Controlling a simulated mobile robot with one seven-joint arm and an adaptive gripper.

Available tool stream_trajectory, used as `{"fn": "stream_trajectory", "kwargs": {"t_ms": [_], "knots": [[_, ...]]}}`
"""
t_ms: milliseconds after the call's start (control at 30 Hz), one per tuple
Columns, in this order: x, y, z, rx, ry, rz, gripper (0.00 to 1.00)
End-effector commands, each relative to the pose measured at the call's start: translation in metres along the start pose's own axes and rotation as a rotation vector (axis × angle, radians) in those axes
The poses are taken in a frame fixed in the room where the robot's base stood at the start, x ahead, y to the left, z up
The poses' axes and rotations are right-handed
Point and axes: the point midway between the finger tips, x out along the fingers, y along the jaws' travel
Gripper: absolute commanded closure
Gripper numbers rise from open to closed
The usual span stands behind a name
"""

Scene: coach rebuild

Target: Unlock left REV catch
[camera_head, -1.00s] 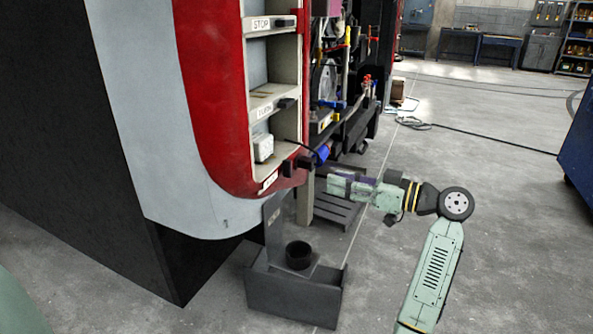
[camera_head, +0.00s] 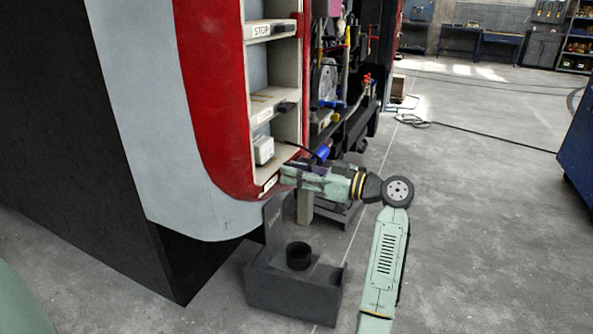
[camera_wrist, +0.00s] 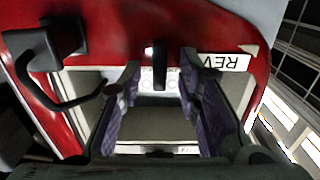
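The REV label (camera_wrist: 225,62) shows upside down in the wrist view on the red coach frame. A small black catch (camera_wrist: 159,58) sits beside it on the frame's edge. In the head view the label plate (camera_head: 269,184) is at the frame's lower corner, and my gripper hides the catch. My gripper (camera_wrist: 160,80) is open, with a purple-padded finger on each side of the catch. Whether either finger touches it I cannot tell. In the head view my gripper (camera_head: 285,172) is right at the frame's lower corner.
A black block with a cable (camera_wrist: 60,42) sits on the frame to the left in the wrist view. Shelves with a STOP label (camera_head: 262,30) rise above. A dark grey stand with a cup (camera_head: 292,290) is below my gripper.

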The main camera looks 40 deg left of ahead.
Motion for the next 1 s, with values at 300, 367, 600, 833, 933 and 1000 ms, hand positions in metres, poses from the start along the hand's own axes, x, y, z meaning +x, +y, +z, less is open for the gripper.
{"fn": "stream_trajectory", "kwargs": {"t_ms": [300,367,600,833,933,1000], "knots": [[-0.0003,0.0002,0.0002,0.0,0.0,0.001,0.78],[-0.0003,0.0002,0.0002,0.0,0.0,0.0,0.82],[-0.0004,0.0002,0.0001,0.0,0.0,0.001,0.98],[-0.0004,0.0,0.0001,0.0,0.0,0.0,1.0],[-0.0005,0.0,0.0001,0.0,0.0,0.0,1.0],[-0.0005,0.0,0.0,0.003,0.0,0.0,1.0]]}}
